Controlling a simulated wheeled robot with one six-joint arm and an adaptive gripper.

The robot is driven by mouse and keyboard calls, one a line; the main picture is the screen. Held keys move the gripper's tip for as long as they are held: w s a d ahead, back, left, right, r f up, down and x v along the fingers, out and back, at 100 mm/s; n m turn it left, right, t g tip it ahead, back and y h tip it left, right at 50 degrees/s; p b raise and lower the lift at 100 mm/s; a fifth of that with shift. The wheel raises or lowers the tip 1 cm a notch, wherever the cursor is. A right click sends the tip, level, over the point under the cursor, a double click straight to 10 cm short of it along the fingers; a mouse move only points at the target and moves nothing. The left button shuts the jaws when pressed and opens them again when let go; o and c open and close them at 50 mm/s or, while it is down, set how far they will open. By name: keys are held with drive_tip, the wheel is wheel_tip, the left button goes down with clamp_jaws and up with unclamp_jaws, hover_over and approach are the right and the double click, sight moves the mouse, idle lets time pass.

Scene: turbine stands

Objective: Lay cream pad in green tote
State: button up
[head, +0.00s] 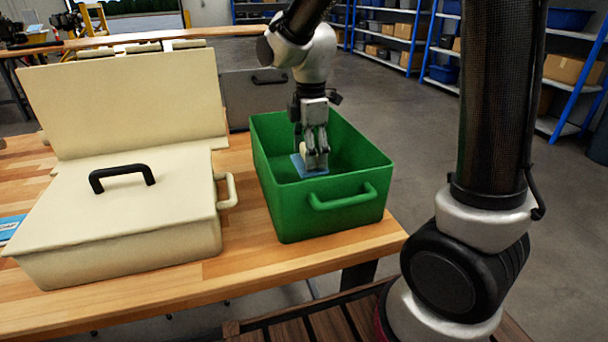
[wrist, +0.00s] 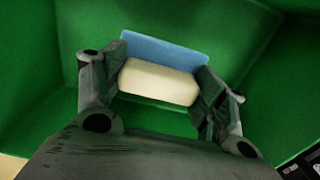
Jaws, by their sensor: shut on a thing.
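The green tote (head: 345,215) stands on the wooden table with its top open, and its green walls fill the wrist view (wrist: 250,45). My gripper (head: 316,163) points down inside the tote. In the wrist view my gripper (wrist: 160,92) is shut on the cream pad (wrist: 158,83), with one finger at each end. A blue piece (wrist: 165,52) lies along the pad's far side; I cannot tell if it is joined to the pad. In the head view the blue piece (head: 298,165) shows beside the fingers, and the cream pad is mostly hidden. The gap to the tote's floor cannot be told.
A cream case (head: 115,235) with a black handle (head: 122,177) stands left of the tote, a raised cream panel (head: 130,100) behind it. A grey case (head: 258,90) stands behind the tote. A blue item (head: 10,228) lies at the table's left edge.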

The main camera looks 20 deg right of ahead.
sight(310, 172)
drive_tip(key=shift+f, duration=2.85)
drive_tip(key=shift+f, duration=0.1)
drive_tip(key=o, duration=1.1)
wheel_tip(310, 172, up, 12)
drive_tip(key=shift+r, duration=0.15)
drive_tip(key=s+d+r+m+t, duration=0.1)
drive_tip(key=s+d+m, duration=0.4)
drive_tip(key=s+m, duration=0.1)
drive_tip(key=s+d+r+m+t, duration=0.2)
drive_tip(key=s+d+m, duration=0.2)
drive_tip(key=s+m, duration=0.2)
drive_tip(key=s+d+r+m+t, duration=0.1)
drive_tip(key=s+d+m, duration=0.4)
drive_tip(key=s+m, duration=0.1)
drive_tip(key=shift+s+d+r, duration=0.35)
drive_tip(key=shift+s+r, duration=0.05)
drive_tip(key=shift+s, duration=0.25)
